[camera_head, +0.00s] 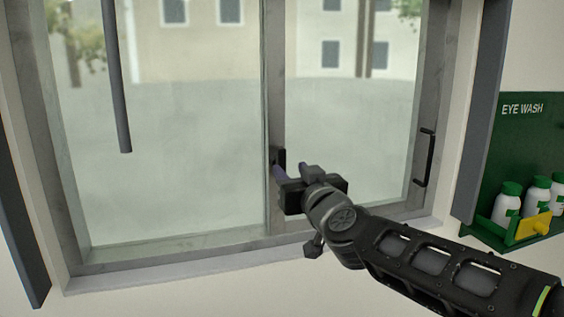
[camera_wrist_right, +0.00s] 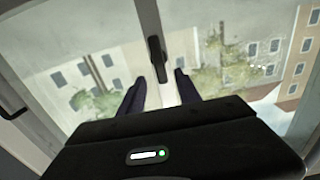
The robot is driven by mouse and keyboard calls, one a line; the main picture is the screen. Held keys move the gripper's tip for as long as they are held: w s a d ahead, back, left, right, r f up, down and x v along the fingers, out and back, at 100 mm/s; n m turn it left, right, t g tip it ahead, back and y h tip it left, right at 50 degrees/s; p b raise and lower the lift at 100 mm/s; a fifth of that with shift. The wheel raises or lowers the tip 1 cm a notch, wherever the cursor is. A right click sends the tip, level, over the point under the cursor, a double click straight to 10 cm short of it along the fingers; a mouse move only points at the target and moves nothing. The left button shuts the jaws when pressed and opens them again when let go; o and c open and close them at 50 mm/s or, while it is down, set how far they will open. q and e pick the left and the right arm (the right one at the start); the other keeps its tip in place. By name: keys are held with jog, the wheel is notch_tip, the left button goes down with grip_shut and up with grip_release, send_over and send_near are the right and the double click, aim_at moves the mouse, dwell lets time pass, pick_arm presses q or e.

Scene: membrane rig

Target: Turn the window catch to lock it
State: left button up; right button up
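The window catch (camera_wrist_right: 157,58) is a dark, narrow lever on the window's middle upright, lying roughly along that upright in the right wrist view. In the head view only a dark part of it (camera_head: 279,156) shows beside my gripper. My right gripper (camera_head: 291,171) is in front of the middle upright at catch height. In the right wrist view its two dark fingers (camera_wrist_right: 162,86) are apart, one on each side of the catch's near end, with gaps visible. Whether the fingertips reach past the lever is hard to tell. My left gripper is not in view.
The grey-framed window (camera_head: 268,120) has a black pull handle (camera_head: 426,158) on its right side. A dark rod (camera_head: 118,80) hangs before the left pane. A green eye wash station (camera_head: 508,150) with white bottles (camera_head: 507,203) is on the wall at right.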

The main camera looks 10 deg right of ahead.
aim_at(283, 163)
jog(key=w, duration=0.5)
jog(key=w+p, duration=0.1)
jog(key=w, duration=0.1)
jog(key=shift+w+a+f, duration=0.1)
jog(key=shift+w+a, duration=0.05)
jog(key=shift+a, duration=0.1)
grip_shut()
